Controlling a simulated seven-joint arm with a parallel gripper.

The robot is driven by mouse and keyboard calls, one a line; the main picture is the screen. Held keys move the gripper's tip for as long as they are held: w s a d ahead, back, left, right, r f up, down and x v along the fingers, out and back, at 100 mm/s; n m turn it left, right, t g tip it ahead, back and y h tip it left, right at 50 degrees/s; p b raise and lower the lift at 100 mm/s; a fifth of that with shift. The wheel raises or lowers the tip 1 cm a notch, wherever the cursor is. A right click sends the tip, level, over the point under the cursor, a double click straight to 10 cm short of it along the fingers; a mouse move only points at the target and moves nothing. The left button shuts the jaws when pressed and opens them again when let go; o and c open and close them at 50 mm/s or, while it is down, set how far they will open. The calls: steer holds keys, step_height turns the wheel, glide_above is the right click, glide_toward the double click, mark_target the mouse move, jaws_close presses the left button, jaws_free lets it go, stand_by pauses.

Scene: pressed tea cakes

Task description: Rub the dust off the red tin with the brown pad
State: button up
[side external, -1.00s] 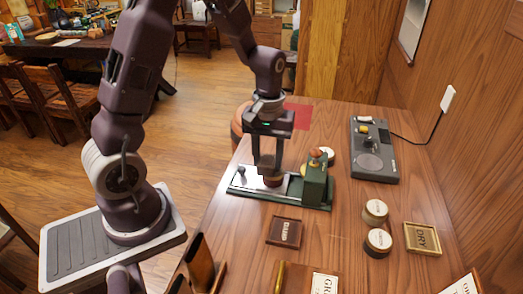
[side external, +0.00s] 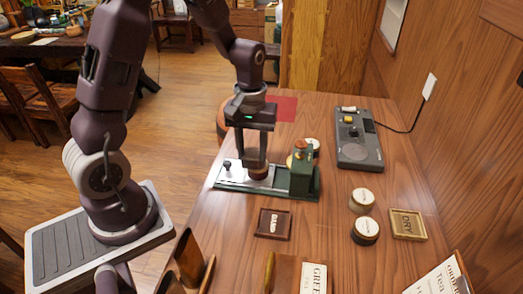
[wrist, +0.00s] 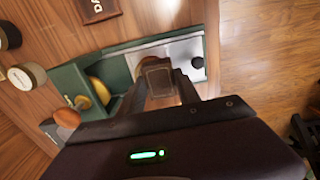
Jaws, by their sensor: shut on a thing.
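My gripper (side external: 256,164) points down over the steel plate of a green-based fixture (side external: 310,192). Its fingers are shut on a brown block, which I take for the brown pad (wrist: 158,76), seen between the fingertips in the wrist view. Just under the fingertips a low, round reddish-brown thing (side external: 258,174) sits on the plate; it may be the red tin, mostly hidden by the fingers. Whether the pad touches it, and any dust on it, I cannot tell.
The fixture has a green block (side external: 302,177) with an orange-brown knob right of my gripper, and a small black knob (side external: 227,165) left. Round pots (side external: 364,231), a DRY tray (side external: 407,224), a dark tray (side external: 273,223) and a grey device (side external: 358,145) stand around.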

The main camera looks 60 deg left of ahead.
steer(key=shift+s+a+r, duration=0.1)
steer(key=shift+s+a, duration=0.4)
steer(key=shift+r, duration=4.05)
steer(key=shift+f, duration=0.2)
